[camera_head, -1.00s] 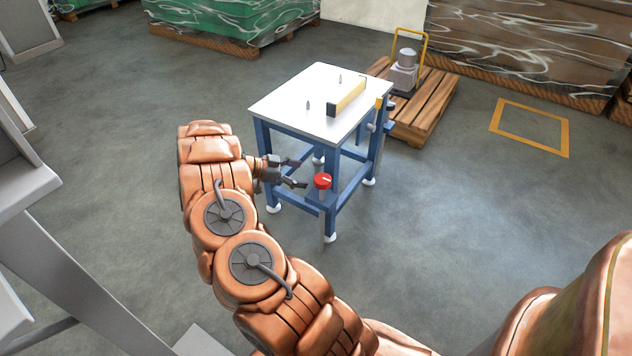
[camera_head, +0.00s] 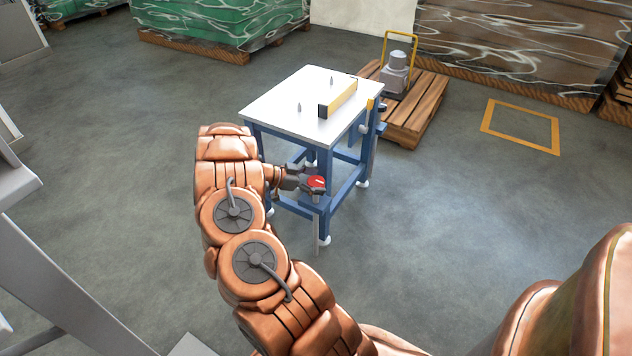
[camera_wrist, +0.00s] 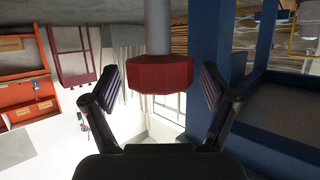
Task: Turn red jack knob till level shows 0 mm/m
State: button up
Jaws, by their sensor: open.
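The red jack knob (camera_head: 316,183) sits at the near lower corner of the blue-legged table (camera_head: 294,114). In the wrist view the knob (camera_wrist: 160,74) hangs from a grey rod, and the picture appears upside down. My gripper (camera_head: 308,178) is open at the knob. In the wrist view its two fingers (camera_wrist: 161,90) stand on either side of the knob, with a small gap showing at each side. A yellow level (camera_head: 340,98) lies on the white tabletop. Its reading is too small to make out.
Two small pointed pins stand on the tabletop, one of them (camera_head: 299,107) near the level. A blue table leg (camera_wrist: 209,45) rises close beside the right finger in the wrist view. A wooden pallet (camera_head: 412,118) with a grey device stands behind the table.

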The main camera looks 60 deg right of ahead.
jog(key=c, duration=1.2)
jog(key=shift+o, duration=0.2)
jog(key=shift+r+n+t+p, duration=0.15)
jog(key=shift+n+t+p, duration=0.3)
jog(key=shift+p, duration=0.25)
